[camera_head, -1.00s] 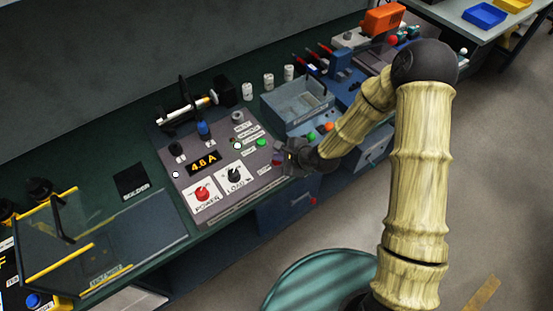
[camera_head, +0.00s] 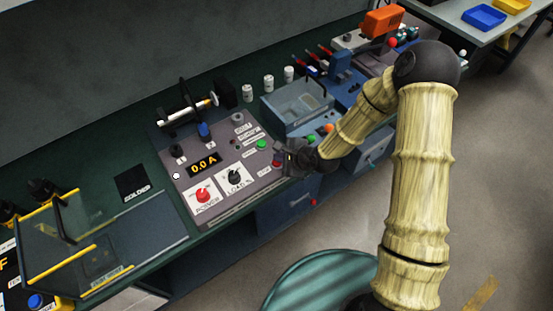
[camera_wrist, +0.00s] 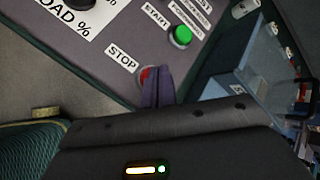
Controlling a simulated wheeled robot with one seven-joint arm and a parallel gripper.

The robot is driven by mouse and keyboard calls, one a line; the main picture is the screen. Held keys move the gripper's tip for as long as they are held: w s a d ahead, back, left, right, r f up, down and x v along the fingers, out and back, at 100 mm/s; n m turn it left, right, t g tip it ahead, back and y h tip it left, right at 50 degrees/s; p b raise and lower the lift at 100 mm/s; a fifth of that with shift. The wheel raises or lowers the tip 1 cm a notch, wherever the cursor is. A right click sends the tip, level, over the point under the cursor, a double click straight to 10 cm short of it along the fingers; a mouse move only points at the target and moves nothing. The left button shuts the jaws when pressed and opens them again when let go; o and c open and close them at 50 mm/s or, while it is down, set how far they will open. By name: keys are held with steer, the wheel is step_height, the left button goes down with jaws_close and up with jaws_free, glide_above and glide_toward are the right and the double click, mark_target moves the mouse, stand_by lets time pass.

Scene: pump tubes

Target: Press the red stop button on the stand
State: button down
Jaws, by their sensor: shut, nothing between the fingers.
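The red stop button (camera_wrist: 145,76) is at the edge of a grey control panel (camera_wrist: 120,30), beside a STOP label, in the wrist view. My gripper (camera_wrist: 160,76) is shut and empty, with its fingertips right at the button and covering its right part. I cannot tell whether they touch it or whether it is pressed in. In the head view my gripper (camera_head: 280,153) is at the panel's right edge. The panel's display (camera_head: 203,164) reads 0.0 A.
The green start button (camera_wrist: 181,36) is near my fingers. The panel also carries a red power knob (camera_head: 202,194) and a black load knob (camera_head: 235,177). A grey-blue tank (camera_head: 297,102) stands behind my gripper. Open floor lies at the front right.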

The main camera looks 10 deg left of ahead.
steer(key=shift+r, duration=0.45)
step_height(320, 180, up, 5)
steer(key=p, duration=0.5)
steer(key=shift+r, duration=0.1)
steer(key=shift+d, duration=0.1)
stand_by(0.7)
